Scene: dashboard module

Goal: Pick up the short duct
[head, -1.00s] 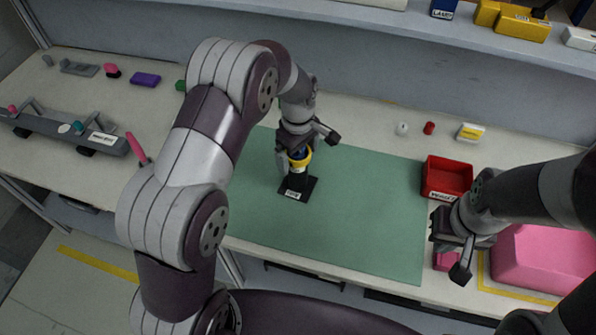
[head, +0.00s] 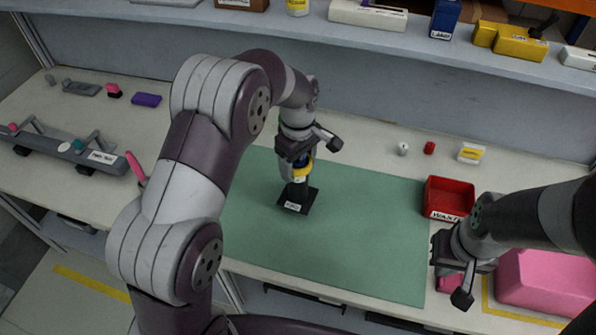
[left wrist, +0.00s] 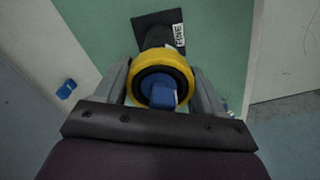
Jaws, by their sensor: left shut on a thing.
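I cannot tell for sure which thing is the short duct. My left gripper (head: 297,167) is shut on a tool with a yellow collar (head: 303,172) and a blue top. In the left wrist view, the yellow collar (left wrist: 144,72) and the blue top (left wrist: 163,92) sit between the two fingers. The tool stands upright at a black stand (head: 296,203) with a white label, on the green mat. I cannot tell whether it is clear of the stand. My right gripper (head: 450,264) hangs at the right, by a small pink piece (head: 449,284); its finger gap is unclear.
A red bin (head: 447,197) stands right of the green mat (head: 370,230). A large pink block (head: 548,280) lies at the right. A grey rail fixture (head: 60,150) stands at the left. Small parts lie along the back, below a loaded shelf. The mat's right half is clear.

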